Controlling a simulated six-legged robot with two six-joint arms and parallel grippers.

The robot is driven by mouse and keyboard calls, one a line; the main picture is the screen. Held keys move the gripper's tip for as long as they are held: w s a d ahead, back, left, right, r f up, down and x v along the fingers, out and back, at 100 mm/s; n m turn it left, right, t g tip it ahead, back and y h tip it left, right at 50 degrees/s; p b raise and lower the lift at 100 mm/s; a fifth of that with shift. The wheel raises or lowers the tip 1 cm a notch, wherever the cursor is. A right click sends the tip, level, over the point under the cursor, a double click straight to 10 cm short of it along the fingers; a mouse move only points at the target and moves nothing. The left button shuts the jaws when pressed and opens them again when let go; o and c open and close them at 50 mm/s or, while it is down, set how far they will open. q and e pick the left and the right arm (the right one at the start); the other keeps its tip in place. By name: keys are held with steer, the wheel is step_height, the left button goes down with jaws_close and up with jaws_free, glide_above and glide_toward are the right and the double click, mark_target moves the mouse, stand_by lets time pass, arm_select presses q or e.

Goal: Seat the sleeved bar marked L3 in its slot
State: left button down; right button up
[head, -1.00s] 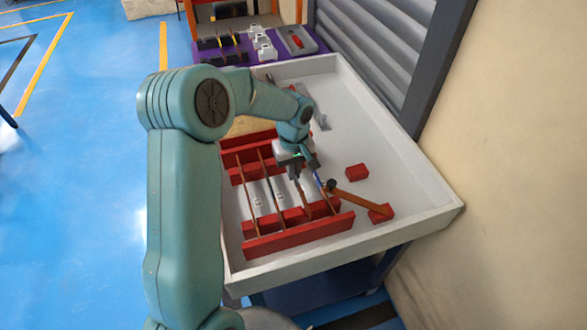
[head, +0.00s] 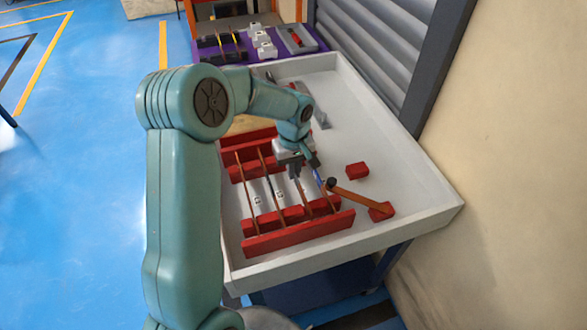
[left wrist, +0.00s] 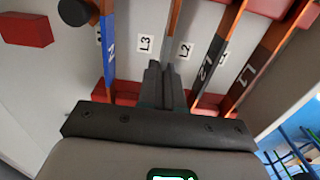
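The sleeved bar L3 (left wrist: 172,38), copper with a grey sleeve, runs between the tips of my left gripper (left wrist: 167,78); its own mark is not visible. In the head view my left gripper (head: 295,172) is closed over this bar (head: 305,203) above the red slotted rack (head: 300,230). The bar's near end is at the front red block; whether it is down in its slot I cannot tell. Its far end is hidden by the gripper. A printed L3 label (left wrist: 145,44) lies on the tray floor beside it. My right gripper is not in view.
Bars L2 (left wrist: 207,66) and L1 (left wrist: 243,75) lie on one side, the blue-sleeved N bar (left wrist: 109,50) close on the other. A loose red block (head: 357,171) lies in the white tray (head: 400,170).

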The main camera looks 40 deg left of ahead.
arm_select(q)
steer(key=shift+b, duration=0.3)
stand_by(0.9)
steer(key=shift+f+b, duration=1.45)
steer(key=shift+f, duration=0.05)
steer(key=c, duration=1.2)
jaws_free()
steer(key=shift+r, duration=0.1)
step_height(320, 180, up, 16)
steer(key=shift+r+p, duration=0.15)
steer(key=shift+p, duration=0.25)
